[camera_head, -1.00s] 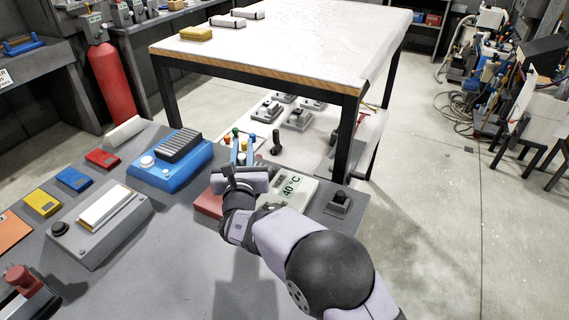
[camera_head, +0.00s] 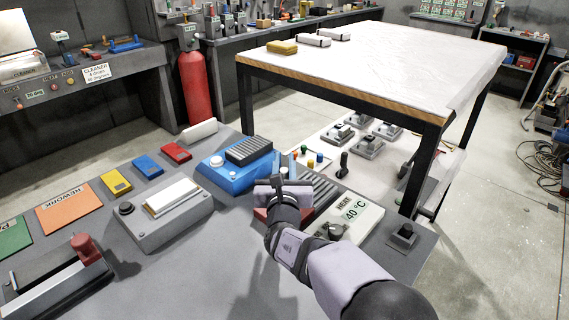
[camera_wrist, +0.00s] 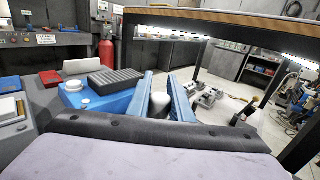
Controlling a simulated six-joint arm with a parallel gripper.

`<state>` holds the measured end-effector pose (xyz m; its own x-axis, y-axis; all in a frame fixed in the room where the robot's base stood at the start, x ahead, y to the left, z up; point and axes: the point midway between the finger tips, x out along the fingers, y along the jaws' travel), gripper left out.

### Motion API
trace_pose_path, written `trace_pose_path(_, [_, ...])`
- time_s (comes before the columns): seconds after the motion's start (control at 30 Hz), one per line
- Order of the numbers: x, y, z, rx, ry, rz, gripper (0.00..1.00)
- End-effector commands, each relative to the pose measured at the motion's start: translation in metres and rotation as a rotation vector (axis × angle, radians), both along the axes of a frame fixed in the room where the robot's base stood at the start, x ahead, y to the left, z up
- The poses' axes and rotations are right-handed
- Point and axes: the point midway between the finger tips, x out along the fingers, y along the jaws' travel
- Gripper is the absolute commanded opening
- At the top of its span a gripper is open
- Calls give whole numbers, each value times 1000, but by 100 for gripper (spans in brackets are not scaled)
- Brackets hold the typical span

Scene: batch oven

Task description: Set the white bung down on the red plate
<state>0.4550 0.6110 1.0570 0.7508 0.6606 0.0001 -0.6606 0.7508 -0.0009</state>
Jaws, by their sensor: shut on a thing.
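The red plate (camera_head: 176,152) lies flat on the grey bench at the left, at the end of a row of coloured plates. It also shows at the left in the wrist view (camera_wrist: 50,77). My gripper (camera_head: 277,183) is over the bench, right of the blue device and well right of the red plate. In the wrist view its two blue fingers (camera_wrist: 162,88) are shut on the white bung (camera_wrist: 160,104), which shows between them.
A blue device (camera_head: 232,168) with a dark ribbed top stands between my gripper and the red plate. A blue plate (camera_head: 147,166) and a grey box with a white top (camera_head: 172,196) are nearby. A HEAT unit (camera_head: 352,212) stands right.

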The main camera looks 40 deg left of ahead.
Motion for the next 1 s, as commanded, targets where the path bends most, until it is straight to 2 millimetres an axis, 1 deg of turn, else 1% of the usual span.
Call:
trace_pose_path(0.17, [0, 0, -3, 1, -2, 0, 0])
trace_pose_path(0.7, [0, 0, -49, 1, -1, -1, 0])
trace_pose_path(1.0, [0, 0, -66, 1, -1, 0, 0])
